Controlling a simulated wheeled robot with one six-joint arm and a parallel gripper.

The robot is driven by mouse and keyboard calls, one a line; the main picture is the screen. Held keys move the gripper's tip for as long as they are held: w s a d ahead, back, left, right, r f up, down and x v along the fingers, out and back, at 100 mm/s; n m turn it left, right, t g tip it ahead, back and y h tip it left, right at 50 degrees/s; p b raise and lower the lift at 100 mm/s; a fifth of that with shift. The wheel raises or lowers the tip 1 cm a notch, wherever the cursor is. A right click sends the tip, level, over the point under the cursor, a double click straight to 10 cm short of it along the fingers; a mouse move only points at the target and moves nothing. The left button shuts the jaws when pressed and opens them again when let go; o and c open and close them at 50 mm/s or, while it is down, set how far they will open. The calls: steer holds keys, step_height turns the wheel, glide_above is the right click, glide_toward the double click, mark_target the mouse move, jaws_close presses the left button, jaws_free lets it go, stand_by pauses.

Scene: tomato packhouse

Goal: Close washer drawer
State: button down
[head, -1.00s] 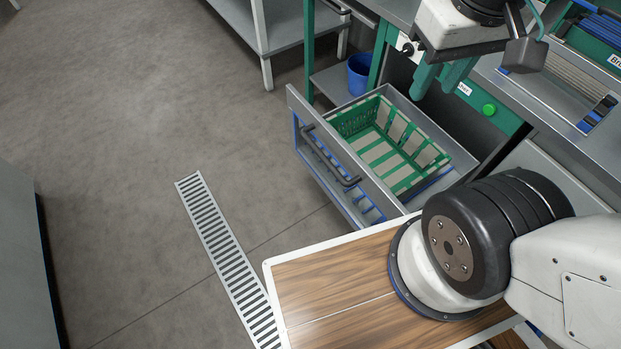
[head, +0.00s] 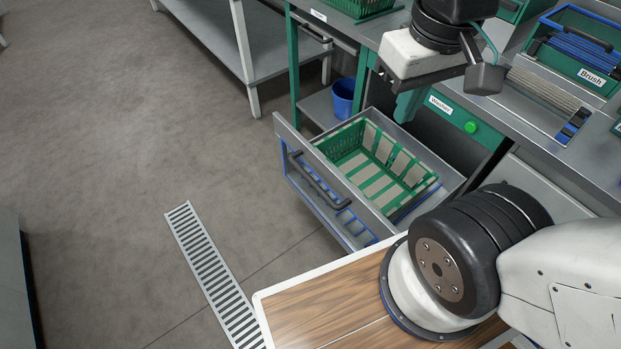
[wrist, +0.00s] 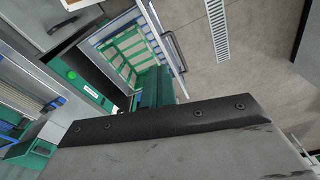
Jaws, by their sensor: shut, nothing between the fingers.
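The washer drawer (head: 290,131) is pulled open in the head view, with its long grey handle (head: 318,182) on the outer face. It also shows in the wrist view, where the handle (wrist: 178,50) is at upper middle. A green slatted basket (head: 345,143) sits inside the drawer. The washer panel (head: 458,113) carries a "Washer" label and a green button. My gripper (head: 408,108) has green fingers and is shut and empty. It appears above the drawer's inner end in the head view, apart from the handle. In the wrist view my gripper (wrist: 156,88) overlaps the drawer's near side.
A blue bin (head: 344,97) stands on a low shelf behind the drawer. The worktop at right holds a brush tray (head: 580,62) and a rack (head: 540,95). Open floor with a drain grate (head: 212,270) lies in front of the drawer.

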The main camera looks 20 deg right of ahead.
steer(key=w+a+f+n+h, duration=0.3)
steer(key=w+a+f+n, duration=0.3)
steer(key=w+f, duration=0.35)
steer(key=w+a+f+n+h, duration=0.3)
steer(key=w+a+f+n, duration=0.4)
steer(key=f, duration=0.4)
steer(key=w+a+f+n+h, duration=0.4)
steer(key=w+a+f+n, duration=0.15)
steer(key=w+f, duration=0.5)
steer(key=n+t, duration=0.1)
steer(key=n, duration=0.1)
glide_toward(292, 145)
step_height(292, 145, down, 3)
steer(key=d, duration=0.3)
steer(key=shift+w+d+f+y, duration=0.35)
steer(key=shift+w+y, duration=0.05)
steer(key=shift+w+d, duration=0.15)
steer(key=shift+d, duration=0.35)
